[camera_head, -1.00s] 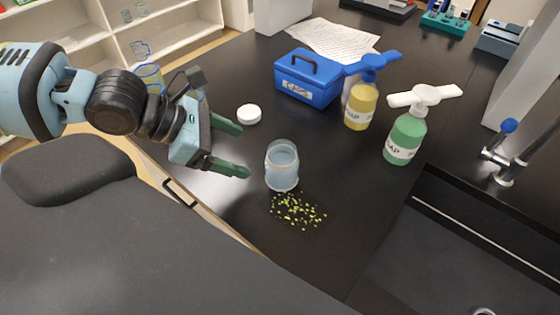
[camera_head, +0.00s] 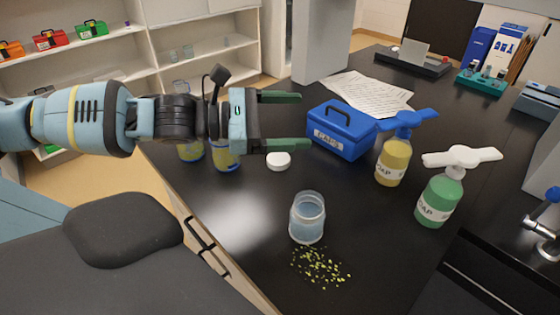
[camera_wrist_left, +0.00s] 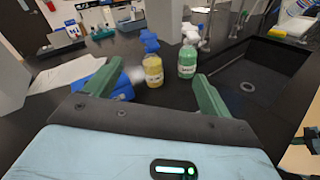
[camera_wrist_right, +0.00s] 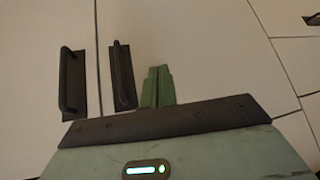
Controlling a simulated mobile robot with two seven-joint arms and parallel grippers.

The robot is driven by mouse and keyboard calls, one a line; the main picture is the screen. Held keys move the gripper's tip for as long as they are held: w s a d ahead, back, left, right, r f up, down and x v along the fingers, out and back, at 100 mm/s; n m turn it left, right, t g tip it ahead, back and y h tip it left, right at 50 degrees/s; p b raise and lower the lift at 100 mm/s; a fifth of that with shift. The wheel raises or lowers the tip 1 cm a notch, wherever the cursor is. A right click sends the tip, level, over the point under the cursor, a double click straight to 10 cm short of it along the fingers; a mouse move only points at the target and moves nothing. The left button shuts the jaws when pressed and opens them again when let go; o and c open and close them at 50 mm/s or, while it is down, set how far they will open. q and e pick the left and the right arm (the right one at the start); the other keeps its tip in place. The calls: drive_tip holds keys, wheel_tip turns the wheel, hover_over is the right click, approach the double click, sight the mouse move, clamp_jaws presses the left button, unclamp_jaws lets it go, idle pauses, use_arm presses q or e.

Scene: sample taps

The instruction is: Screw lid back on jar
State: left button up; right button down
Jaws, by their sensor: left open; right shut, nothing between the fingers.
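An open clear jar (camera_head: 307,218) with bluish contents stands upright on the black counter. A white round lid (camera_head: 278,161) lies on the counter behind it and to its left. My left gripper (camera_head: 290,121) is open and empty, above and behind the lid in the head view, fingers pointing right. In the left wrist view its fingers (camera_wrist_left: 152,92) are spread with nothing between them; jar and lid are not visible there. My right gripper (camera_wrist_right: 157,88) is shut and empty, facing pale cabinet fronts; it is not in the head view.
A blue CAPS box (camera_head: 341,131), a yellow soap bottle (camera_head: 392,163) and a green soap bottle (camera_head: 438,201) stand right of the lid and jar. Yellow-green bits (camera_head: 320,267) lie scattered before the jar. A sink is at the right.

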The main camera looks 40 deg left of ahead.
use_arm(q)
wheel_tip(320, 180, up, 3)
drive_tip(key=m+h, duration=0.3)
drive_tip(key=m, duration=0.1)
drive_tip(key=m+g+y+b, duration=0.4)
drive_tip(key=m+g+y, duration=0.3)
drive_tip(key=g+y, duration=0.6)
hover_over(279, 157)
drive_tip(key=d, duration=0.1)
drive_tip(key=shift+t+y, duration=0.3)
wheel_tip(279, 157, down, 14)
drive_tip(key=shift+s+f, duration=0.1)
drive_tip(key=shift+f, duration=0.1)
drive_tip(key=shift+w+a+r+y, duration=0.2)
drive_tip(key=shift+a+r+y, duration=0.1)
drive_tip(key=shift+a+y, duration=0.25)
use_arm(e)
drive_tip(key=shift+g, duration=0.3)
drive_tip(key=shift+s+a+f, duration=0.1)
drive_tip(key=shift+s+f, duration=0.25)
drive_tip(key=shift+f, duration=0.3)
drive_tip(key=shift+s+d+f, duration=0.1)
drive_tip(key=shift+s+f, duration=0.2)
drive_tip(key=shift+f, duration=0.4)
drive_tip(key=shift+s+a+f, duration=0.1)
drive_tip(key=shift+s+f, duration=0.25)
drive_tip(key=shift+f, duration=0.3)
use_arm(q)
drive_tip(key=shift+f, duration=0.1)
drive_tip(key=shift+f, duration=1.25)
